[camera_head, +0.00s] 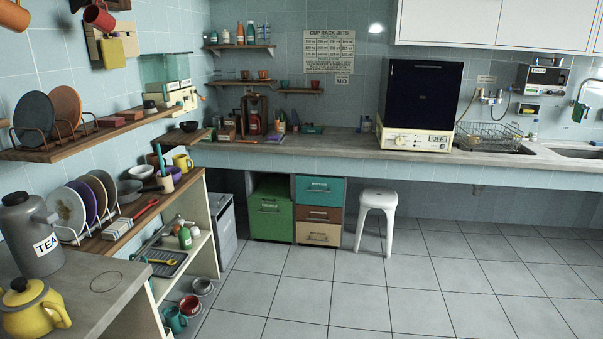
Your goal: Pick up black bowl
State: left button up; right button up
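Other bowls show too: a grey one (141,172) on the counter below, and a red one (190,304) and a grey one (202,286) on the lowest shelf at the bottom. Neither of my grippers is in view.
Plate racks (70,238) stand along the left counter, near a grey tea urn (31,236) and a yellow teapot (30,312). A white stool (377,203) stands before the back counter (350,148). The tiled floor (430,280) in the middle and right is clear.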

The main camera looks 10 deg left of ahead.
aim_at(187, 126)
jog(key=i+u, duration=0.2)
jog(key=i, duration=0.85)
jog(key=i+l+u, duration=0.2)
jog(key=i, duration=0.85)
